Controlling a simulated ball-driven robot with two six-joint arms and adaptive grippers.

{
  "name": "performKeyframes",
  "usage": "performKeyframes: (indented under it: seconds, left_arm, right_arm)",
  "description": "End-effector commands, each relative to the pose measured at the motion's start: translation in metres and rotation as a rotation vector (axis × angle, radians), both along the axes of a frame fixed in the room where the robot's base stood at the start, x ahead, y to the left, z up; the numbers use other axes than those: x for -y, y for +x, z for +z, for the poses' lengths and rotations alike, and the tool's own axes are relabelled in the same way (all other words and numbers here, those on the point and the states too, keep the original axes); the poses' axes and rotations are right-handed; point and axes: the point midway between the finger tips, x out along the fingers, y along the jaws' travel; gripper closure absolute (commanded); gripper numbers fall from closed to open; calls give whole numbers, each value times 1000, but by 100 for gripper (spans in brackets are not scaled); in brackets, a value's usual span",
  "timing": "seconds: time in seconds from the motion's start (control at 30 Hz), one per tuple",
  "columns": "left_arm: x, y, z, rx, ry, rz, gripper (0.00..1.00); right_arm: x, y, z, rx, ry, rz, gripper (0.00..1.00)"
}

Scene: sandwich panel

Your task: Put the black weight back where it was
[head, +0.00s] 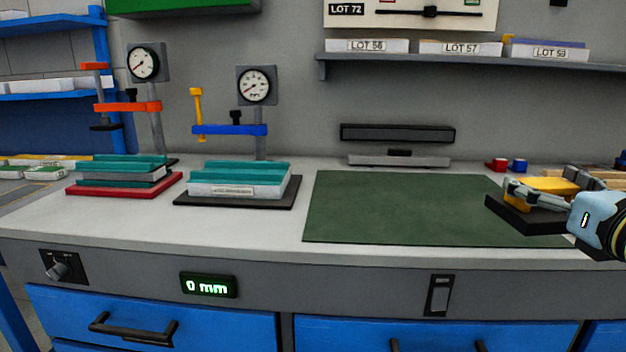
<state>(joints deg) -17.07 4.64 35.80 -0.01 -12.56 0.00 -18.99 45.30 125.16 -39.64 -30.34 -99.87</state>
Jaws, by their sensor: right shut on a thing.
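The black weight (522,218) is a dark flat slab with a yellow grip on top. It is at the right of the head view, by the right edge of the green mat (400,208). My right gripper (545,188) comes in from the right and is shut on the weight. The weight looks slightly tilted, and I cannot tell whether it touches the surface below. My left gripper is not in view.
Two gauge stands hold layered stacks, one on a red base (80,188) and one on a black base (280,198). Small red (496,165) and blue (518,165) pieces sit behind the weight. The green mat is bare. A display (208,286) reads 0 mm.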

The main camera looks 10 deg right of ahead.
Motion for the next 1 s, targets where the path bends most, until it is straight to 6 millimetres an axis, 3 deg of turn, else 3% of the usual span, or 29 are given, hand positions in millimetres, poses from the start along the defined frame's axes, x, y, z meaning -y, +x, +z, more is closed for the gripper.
performKeyframes:
  seconds: [0.37, 0.7, 1.0]
  left_arm:
    - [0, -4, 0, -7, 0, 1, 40]
    - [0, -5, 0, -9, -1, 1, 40]
    - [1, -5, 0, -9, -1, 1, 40]
  right_arm:
    - [-63, -16, 4, 4, -3, 349, 73]
    - [-145, -34, 9, 12, 4, 801, 73]
    - [-185, -44, 9, 11, 6, 1019, 73]
